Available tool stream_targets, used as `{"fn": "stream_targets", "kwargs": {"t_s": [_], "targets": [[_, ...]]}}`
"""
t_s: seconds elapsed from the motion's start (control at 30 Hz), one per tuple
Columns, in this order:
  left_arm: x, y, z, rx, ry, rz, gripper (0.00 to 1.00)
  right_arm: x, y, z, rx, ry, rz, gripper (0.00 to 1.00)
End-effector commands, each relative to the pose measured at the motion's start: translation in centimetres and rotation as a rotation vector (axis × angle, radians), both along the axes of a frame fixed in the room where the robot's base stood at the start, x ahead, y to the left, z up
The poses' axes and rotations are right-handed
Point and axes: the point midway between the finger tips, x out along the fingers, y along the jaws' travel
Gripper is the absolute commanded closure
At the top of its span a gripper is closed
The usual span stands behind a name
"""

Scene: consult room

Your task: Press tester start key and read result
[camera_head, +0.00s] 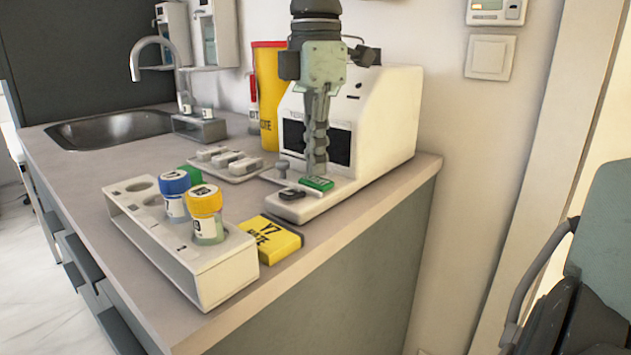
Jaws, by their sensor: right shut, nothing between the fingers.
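The white tester (388,118) stands at the back right of the counter. Its dark screen (341,148) is partly hidden behind my gripper, and no result can be read on it. A green key (318,184) and a dark grey key (292,194) sit on its low front ledge. My right gripper (317,172) points straight down in front of the screen, shut and empty. Its fingertips are right at the green key's back edge; I cannot tell whether they touch or press it. My left gripper is not in view.
A white rack (215,283) with blue-, yellow- and green-capped containers stands in front. A yellow box (270,238) lies between rack and tester. A grey tray (231,174), a yellow bin (268,90) and a sink (115,127) are farther back. The counter's right edge is close to the tester.

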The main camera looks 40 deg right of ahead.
Motion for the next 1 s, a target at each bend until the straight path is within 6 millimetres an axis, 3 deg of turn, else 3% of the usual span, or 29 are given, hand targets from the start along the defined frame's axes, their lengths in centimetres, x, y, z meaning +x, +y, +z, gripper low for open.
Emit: {"fn": "stream_targets", "kwargs": {"t_s": [0.67, 1.0], "targets": [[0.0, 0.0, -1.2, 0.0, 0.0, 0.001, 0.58, 0.0, 0.0, -1.5, 0.0, 0.0, 0.0, 1.0], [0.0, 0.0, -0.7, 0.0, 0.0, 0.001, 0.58, 0.0, 0.0, -0.8, -0.001, 0.0, 0.0, 1.0]]}}
